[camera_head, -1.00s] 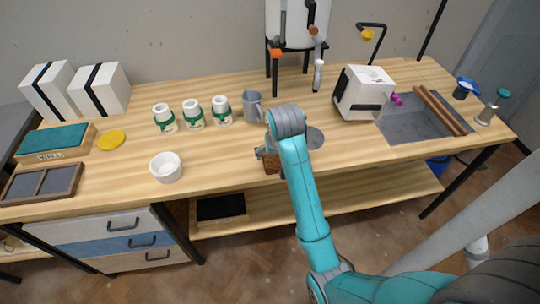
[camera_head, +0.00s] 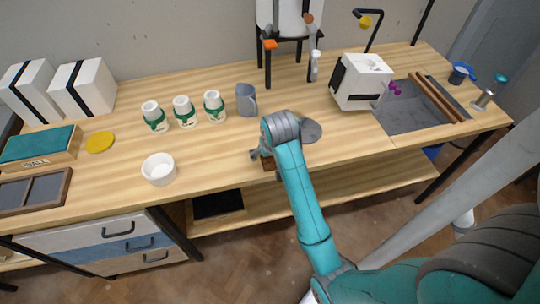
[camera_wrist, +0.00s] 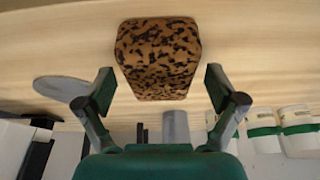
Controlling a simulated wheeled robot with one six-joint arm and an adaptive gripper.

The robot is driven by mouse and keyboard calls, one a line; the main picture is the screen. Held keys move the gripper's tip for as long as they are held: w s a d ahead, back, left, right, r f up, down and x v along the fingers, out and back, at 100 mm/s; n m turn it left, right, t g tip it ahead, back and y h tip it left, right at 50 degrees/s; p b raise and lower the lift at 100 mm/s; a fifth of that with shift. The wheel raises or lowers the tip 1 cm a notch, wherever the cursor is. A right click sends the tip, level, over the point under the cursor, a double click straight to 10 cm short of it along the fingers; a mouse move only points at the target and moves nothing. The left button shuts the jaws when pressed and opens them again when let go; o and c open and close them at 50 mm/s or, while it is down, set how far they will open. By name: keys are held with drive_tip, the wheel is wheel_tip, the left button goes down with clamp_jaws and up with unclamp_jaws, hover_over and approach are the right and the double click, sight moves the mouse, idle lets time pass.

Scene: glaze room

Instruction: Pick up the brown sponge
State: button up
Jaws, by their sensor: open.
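The brown sponge (camera_wrist: 158,58) is a speckled brown and black block on the wooden table. In the wrist view it sits at the top middle, just ahead of and between the two fingers of my gripper (camera_wrist: 158,92). The fingers are spread open, one on each side, with nothing held. In the head view my gripper (camera_head: 262,156) is low over the table's front edge, and only a small brown part of the sponge (camera_head: 268,164) shows beside my arm. I cannot tell whether a finger touches it.
A grey pitcher (camera_head: 247,100) and several green-banded white jars (camera_head: 184,112) stand behind. A white bowl (camera_head: 159,169) is to the left. A grey disc (camera_head: 311,131) lies right of my wrist. A white machine (camera_head: 361,82) stands further right.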

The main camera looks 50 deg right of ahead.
drive_tip(key=shift+f, duration=0.2)
idle(0.3)
drive_tip(key=c, duration=0.9)
drive_tip(key=shift+c, duration=0.2)
drive_tip(key=shift+r, duration=0.1)
